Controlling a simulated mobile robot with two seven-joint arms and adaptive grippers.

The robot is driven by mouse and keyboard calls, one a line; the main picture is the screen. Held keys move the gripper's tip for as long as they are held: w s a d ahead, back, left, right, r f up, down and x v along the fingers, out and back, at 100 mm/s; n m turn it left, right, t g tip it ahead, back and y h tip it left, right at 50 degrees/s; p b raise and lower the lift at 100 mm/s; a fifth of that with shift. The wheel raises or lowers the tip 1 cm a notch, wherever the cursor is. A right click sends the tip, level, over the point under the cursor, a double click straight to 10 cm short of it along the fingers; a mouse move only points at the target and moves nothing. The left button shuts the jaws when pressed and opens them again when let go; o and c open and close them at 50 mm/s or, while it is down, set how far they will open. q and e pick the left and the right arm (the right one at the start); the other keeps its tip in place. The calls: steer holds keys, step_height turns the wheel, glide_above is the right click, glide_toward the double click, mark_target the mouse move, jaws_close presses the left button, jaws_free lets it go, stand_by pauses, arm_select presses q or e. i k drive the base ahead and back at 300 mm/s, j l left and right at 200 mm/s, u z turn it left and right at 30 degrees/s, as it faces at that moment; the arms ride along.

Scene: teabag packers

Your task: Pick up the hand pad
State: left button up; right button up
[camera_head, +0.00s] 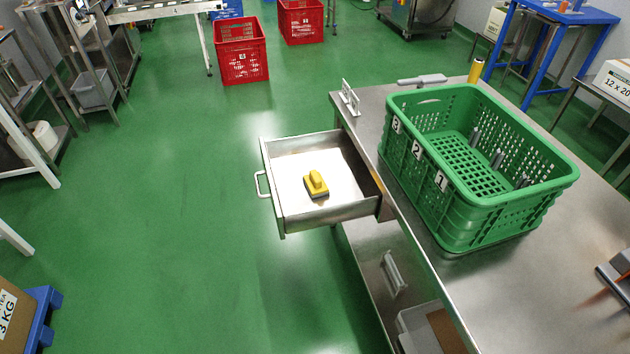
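The hand pad appears to be the small yellow-topped block with a dark base (316,184). It lies in the open metal drawer (290,212), roughly in the middle of its floor, with nothing on top of it. The drawer sticks out to the left from the metal table, with its handle (262,185) on the left side.
A green crate (470,226) numbered 3, 2, 1 stands on the metal table (545,290), right of the drawer. A grey tool (422,80) and a yellow cylinder (476,71) are behind it. Green floor left of the drawer is clear. Red crates (241,70) stand farther back.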

mark_target(315, 185)
steer(key=i+j+z, duration=0.15)
steer(key=j, duration=0.15)
steer(key=i+j+z, duration=0.1)
steer(key=j, duration=0.25)
steer(key=i+j+z, duration=0.15)
steer(key=j, duration=0.2)
steer(key=i+j+z, duration=0.15)
steer(key=j, duration=0.25)
